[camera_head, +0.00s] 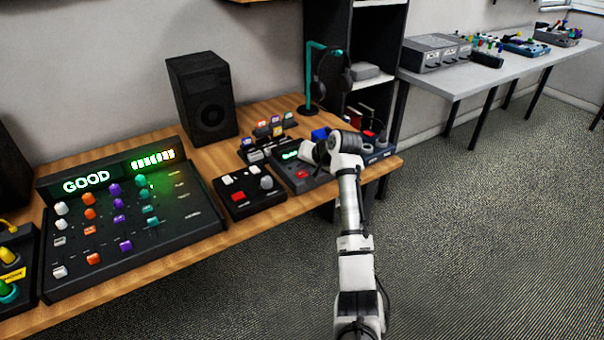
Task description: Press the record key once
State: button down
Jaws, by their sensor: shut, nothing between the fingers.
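A dark unit with a small green display (289,154) stands near the right end of the wooden desk, partly hidden by my arm. A red key (302,174) shows on its front part. A black box (250,193) to its left carries another red key (238,197), white keys and grey knobs. I cannot read labels that tell which red key is the record key. My gripper (308,153) is shut and empty, over the display unit, just behind its red key. Its fingertips are small and partly hidden, so contact is unclear.
A large mixer (190,217) reading "GOOD" fills the desk's left. A speaker (203,97), a headphone stand (311,80) and small coloured items (269,130) stand behind. A control box with knobs (377,146) sits right of my arm. A grey table (480,80) stands farther right.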

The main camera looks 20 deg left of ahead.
aim_at(304, 175)
jog(key=shift+f, duration=0.1)
jog(key=shift+f, duration=0.35)
jog(key=shift+f, duration=0.4)
dwell(0.8)
jog(key=shift+r+p, duration=0.8)
jog(key=shift+p, duration=0.2)
notch_tip(304, 175, up, 5)
jog(key=p, duration=0.4)
jog(key=shift+r, duration=0.1)
